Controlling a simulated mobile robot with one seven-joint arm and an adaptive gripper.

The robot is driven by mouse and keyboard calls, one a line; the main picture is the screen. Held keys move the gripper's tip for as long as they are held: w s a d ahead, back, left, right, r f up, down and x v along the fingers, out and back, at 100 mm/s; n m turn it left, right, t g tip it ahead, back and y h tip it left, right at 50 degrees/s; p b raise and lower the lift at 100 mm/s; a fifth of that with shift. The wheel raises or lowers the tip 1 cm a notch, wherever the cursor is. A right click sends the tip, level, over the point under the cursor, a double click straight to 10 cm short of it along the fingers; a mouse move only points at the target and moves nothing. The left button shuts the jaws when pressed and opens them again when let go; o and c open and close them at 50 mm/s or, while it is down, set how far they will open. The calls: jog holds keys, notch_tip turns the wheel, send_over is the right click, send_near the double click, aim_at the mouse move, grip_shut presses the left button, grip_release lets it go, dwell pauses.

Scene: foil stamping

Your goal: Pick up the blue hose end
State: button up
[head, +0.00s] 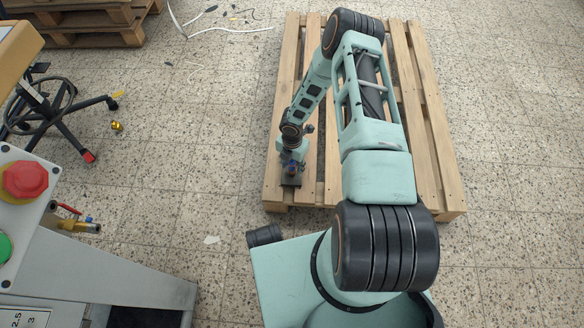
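A brass fitting (80,227) with a red lever sticks out from the machine at the lower left. A small blue piece (89,219) shows at its outer end; it is too small to tell if it is the blue hose end. No other clear blue hose end shows. My gripper (291,180) is low over the left side of the wooden pallet, well right of the fitting. Small red and blue spots show near my gripper, and I cannot tell what they belong to. Its fingers are too small and dark to show open or shut.
The pallet (447,190) lies under my arm. A machine panel with a red button (25,180) stands at left, near a chair base (72,122). A small brass object (117,126) and white cables (228,29) lie on the floor. Floor between machine and pallet is mostly clear.

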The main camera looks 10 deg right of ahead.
jog(key=shift+c, duration=0.7)
grip_shut()
jog(key=shift+r, duration=0.15)
